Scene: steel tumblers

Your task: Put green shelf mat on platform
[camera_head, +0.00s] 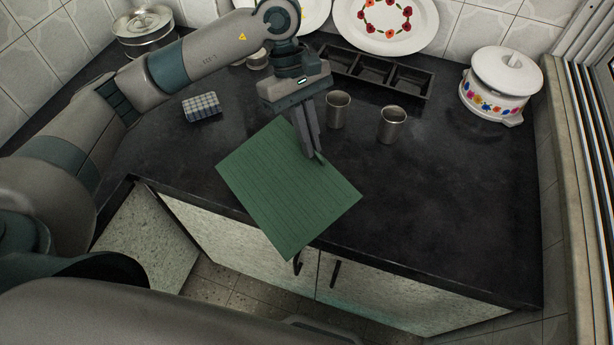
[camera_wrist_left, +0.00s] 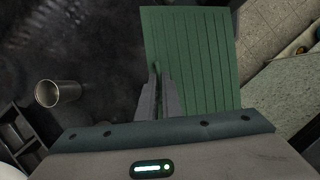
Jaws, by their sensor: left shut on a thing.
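The green shelf mat (camera_head: 285,190) is a flat, ribbed sheet at the front of the black counter, with its near corner reaching past the counter's front edge. My left gripper (camera_head: 318,157) is shut on the mat near its right edge. The left wrist view shows the fingers (camera_wrist_left: 157,72) closed together at the mat's edge, with most of the mat (camera_wrist_left: 205,60) beyond them to the right. Whether the mat touches the counter is hard to tell. I cannot pick out a platform with certainty. My right gripper is not in view.
Two steel tumblers (camera_head: 337,109) (camera_head: 392,124) stand right of the gripper. A black divided tray (camera_head: 345,68), flowered plate (camera_head: 388,22) and white pot (camera_head: 497,85) are behind. A checked block (camera_head: 202,107) and steel pot (camera_head: 146,32) are left. The right counter is clear.

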